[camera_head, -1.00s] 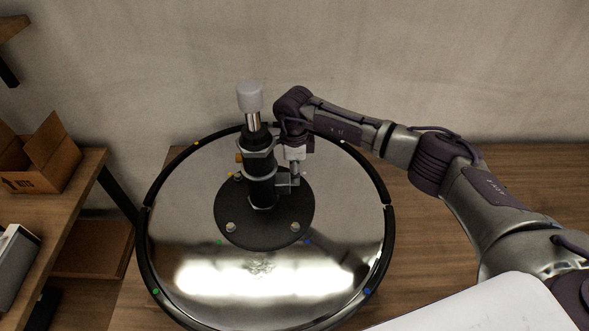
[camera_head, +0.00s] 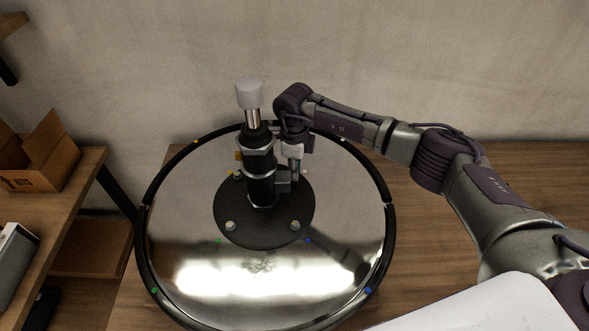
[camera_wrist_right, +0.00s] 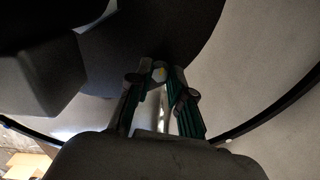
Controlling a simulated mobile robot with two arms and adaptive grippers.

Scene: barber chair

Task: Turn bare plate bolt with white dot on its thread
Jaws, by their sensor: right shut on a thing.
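The round black plate (camera_head: 230,205) lies on the shiny disc, with a black column standing on it. Bolts sit around its edge, with two silver ones at the front, left (camera_head: 230,226) and right (camera_head: 296,226). My right gripper (camera_head: 297,184) points down at the plate's back right, partly hidden by the column. In the right wrist view its fingertips (camera_wrist_right: 157,74) are closed around a small bolt head (camera_wrist_right: 159,71) at the plate, which carries a yellowish mark. The bolt's thread and any white dot on it are hidden. My left gripper is out of view.
The column (camera_head: 260,178) with its pale cap (camera_head: 249,94) stands close left of my right gripper. The disc's black rim (camera_head: 390,230) carries coloured dots. A shelf with a cardboard box (camera_head: 42,155) is at the left.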

